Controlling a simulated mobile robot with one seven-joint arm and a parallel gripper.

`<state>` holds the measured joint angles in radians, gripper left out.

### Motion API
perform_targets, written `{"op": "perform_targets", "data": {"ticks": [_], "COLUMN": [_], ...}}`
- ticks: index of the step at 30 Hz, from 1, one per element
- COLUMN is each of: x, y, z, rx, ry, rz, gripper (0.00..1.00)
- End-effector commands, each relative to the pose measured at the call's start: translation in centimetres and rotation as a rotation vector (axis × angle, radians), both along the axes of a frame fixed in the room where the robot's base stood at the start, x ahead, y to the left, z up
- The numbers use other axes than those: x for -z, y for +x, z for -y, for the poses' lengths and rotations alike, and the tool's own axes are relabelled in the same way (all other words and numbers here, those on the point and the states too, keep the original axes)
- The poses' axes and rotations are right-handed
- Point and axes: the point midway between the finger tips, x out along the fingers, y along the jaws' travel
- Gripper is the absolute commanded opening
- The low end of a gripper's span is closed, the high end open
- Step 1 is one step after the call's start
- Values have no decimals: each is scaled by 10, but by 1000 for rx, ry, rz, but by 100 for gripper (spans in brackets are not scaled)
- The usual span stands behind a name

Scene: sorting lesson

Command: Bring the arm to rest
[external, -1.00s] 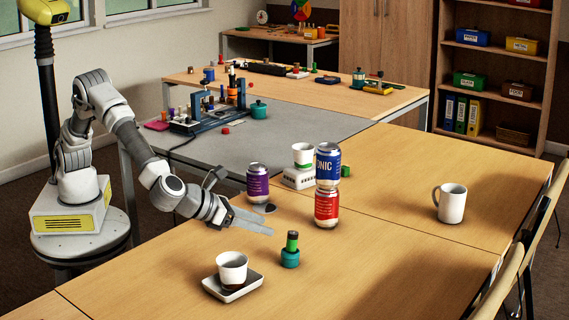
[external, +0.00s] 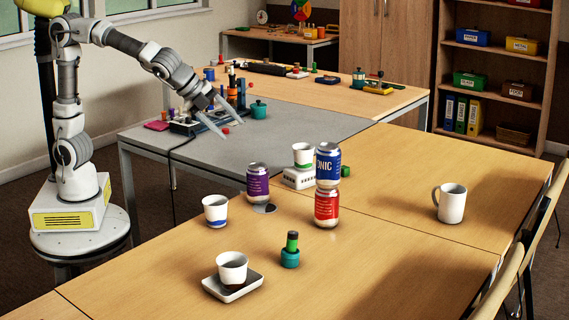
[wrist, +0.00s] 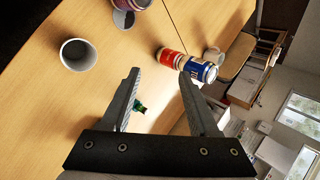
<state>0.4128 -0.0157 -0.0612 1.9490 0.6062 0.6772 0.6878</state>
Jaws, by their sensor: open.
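My gripper (external: 212,124) is open and empty.
On the near table stand a white cup with a blue band (external: 215,211), a purple can (external: 257,183), a blue can (external: 328,165) stacked on a red can (external: 326,207), a green-and-teal piece (external: 290,252) and a cup (external: 232,268) on a small tray (external: 250,285). A white mug (external: 451,204) stands right.

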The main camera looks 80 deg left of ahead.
Motion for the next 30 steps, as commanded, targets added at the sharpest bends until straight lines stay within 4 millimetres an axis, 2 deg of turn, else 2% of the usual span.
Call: {"op": "perform_targets", "data": {"ticks": [1,3,6,9,13,18,22,23,24,30], "x": [-13,-26,-33,-20,1,29,50,43,26,-18], "y": [-11,-27,-54,-93,-145,-203,-240,-243,-240,-239], "z": [-17,-33,-59,-94,-126,-145,-149,-149,-148,-148], "rx": [-67,-150,-297,-511,-779,-1070,-1260,-1280,-1270,-1264], "ry": [-73,-173,-307,-435,-602,-796,-930,-945,-937,-931], "rz": [20,44,61,27,-18,-71,-112,-118,-118,-118], "gripper": [61,61,61,61,61,61,61,61,61,61]}}
